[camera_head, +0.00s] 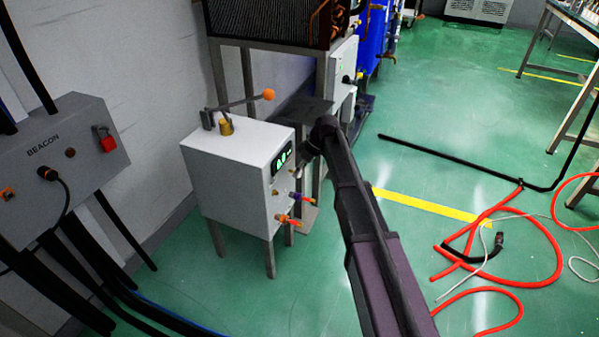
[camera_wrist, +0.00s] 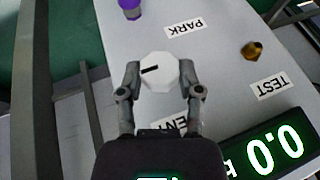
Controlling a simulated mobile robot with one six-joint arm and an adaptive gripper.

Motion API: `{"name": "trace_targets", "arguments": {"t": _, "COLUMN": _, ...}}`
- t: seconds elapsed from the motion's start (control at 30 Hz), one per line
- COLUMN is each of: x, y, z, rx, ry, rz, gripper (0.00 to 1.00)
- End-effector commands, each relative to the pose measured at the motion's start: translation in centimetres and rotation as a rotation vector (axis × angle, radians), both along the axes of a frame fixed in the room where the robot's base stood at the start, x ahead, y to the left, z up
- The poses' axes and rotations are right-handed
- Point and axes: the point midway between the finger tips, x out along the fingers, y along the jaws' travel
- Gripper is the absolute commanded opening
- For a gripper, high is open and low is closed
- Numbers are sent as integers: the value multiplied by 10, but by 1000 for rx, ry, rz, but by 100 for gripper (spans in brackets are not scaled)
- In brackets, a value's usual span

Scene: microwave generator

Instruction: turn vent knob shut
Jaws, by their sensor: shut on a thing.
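The vent knob (camera_wrist: 162,78) is a white, many-sided knob with a black pointer mark, on the pale front panel (camera_wrist: 225,65) of the box. The mark points to the left in the wrist view. My gripper (camera_wrist: 161,72) is shut on the knob, one finger on each side. The label beside it is partly hidden by my gripper; "ENT" shows.
A purple part (camera_wrist: 130,8) by the PARK label and a brass part (camera_wrist: 252,50) by the TEST label are close to the knob. The display (camera_wrist: 262,148) reads 0.0. Red hose (camera_head: 540,255) lies on the floor at right. A BEACON box (camera_head: 75,150) stands left.

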Motion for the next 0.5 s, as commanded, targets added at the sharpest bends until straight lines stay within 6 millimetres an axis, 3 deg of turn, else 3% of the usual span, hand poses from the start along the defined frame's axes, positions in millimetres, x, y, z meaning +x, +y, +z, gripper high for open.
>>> {"name": "trace_targets", "arguments": {"t": 0.2, "x": -1, "y": 0, "z": 0, "rx": -1, "ry": 1, "rz": 1, "gripper": 0}}
{"name": "trace_targets", "arguments": {"t": 0.23, "x": -1, "y": 0, "z": 0, "rx": -1, "ry": 1, "rz": 1, "gripper": 56}}
{"name": "trace_targets", "arguments": {"t": 0.3, "x": -1, "y": 0, "z": 0, "rx": -1, "ry": 0, "rz": 0, "gripper": 77}}
{"name": "trace_targets", "arguments": {"t": 0.33, "x": -1, "y": 0, "z": 0, "rx": -1, "ry": 0, "rz": 0, "gripper": 81}}
{"name": "trace_targets", "arguments": {"t": 0.5, "x": -1, "y": 0, "z": 0, "rx": -1, "ry": -1, "rz": 0, "gripper": 81}}
